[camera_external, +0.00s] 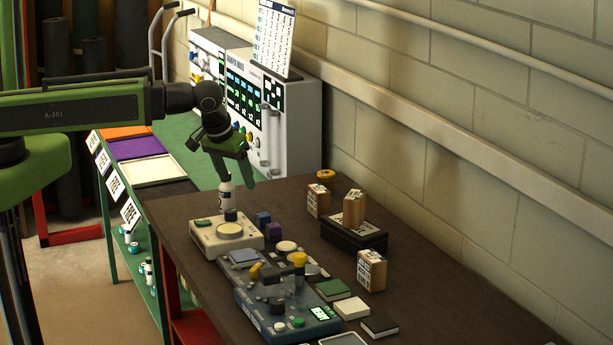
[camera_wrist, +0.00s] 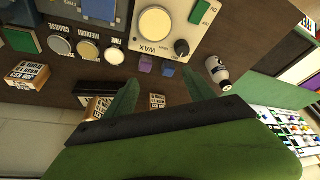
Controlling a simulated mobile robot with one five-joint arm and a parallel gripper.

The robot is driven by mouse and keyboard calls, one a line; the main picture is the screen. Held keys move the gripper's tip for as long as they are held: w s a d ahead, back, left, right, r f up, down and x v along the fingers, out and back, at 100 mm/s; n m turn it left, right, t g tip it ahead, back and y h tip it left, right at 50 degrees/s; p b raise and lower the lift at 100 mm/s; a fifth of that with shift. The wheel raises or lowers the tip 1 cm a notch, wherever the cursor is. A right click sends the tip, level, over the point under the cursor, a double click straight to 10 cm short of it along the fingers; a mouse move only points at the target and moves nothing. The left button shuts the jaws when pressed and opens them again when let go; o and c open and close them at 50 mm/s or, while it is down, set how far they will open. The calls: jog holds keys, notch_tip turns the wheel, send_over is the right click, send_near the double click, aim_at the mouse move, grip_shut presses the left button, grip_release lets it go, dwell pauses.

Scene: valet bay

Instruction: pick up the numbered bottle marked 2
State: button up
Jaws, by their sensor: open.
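A small white bottle with a dark band (camera_external: 225,190) stands at the far end of the brown table, behind the beige box with a dial. It also shows in the wrist view (camera_wrist: 217,70), right of the fingers. Its number is too small to read. My gripper (camera_external: 236,183) is open above the table's far end, fingers pointing down, close to the bottle in the external picture. In the wrist view the gripper (camera_wrist: 160,76) has nothing between its fingers, and the bottle lies outside them, beyond the right finger.
The beige dial box (camera_external: 226,236) stands beside the bottle. Small blue (camera_external: 263,219) and purple blocks (camera_external: 273,230) sit close by. A blue-grey device (camera_external: 287,312), wooden blocks (camera_external: 371,270) and a black box (camera_external: 354,234) crowd the table. A green cart (camera_external: 200,165) stands behind.

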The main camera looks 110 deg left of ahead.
aim_at(229, 183)
jog(key=s+a+r+n+g+p, duration=0.1)
jog(key=s+a+r+n+p, duration=0.3)
jog(key=s+a, duration=0.8)
jog(key=shift+m, duration=0.4)
jog(key=b+x, duration=0.3)
jog(key=b, duration=0.1)
jog(key=b+x, duration=0.8)
jog(key=shift+a+r, duration=0.1)
jog(key=shift+a, duration=0.25)
jog(key=shift+a+f+b, duration=0.15)
jog(key=shift+f+b, duration=0.05)
jog(key=shift+b, duration=0.1)
jog(key=shift+r, duration=0.1)
jog(key=b+x, duration=0.4)
jog(key=x, duration=0.1)
jog(key=shift+w+a+b, duration=0.1)
jog(key=shift+a+b, duration=0.2)
grip_shut()
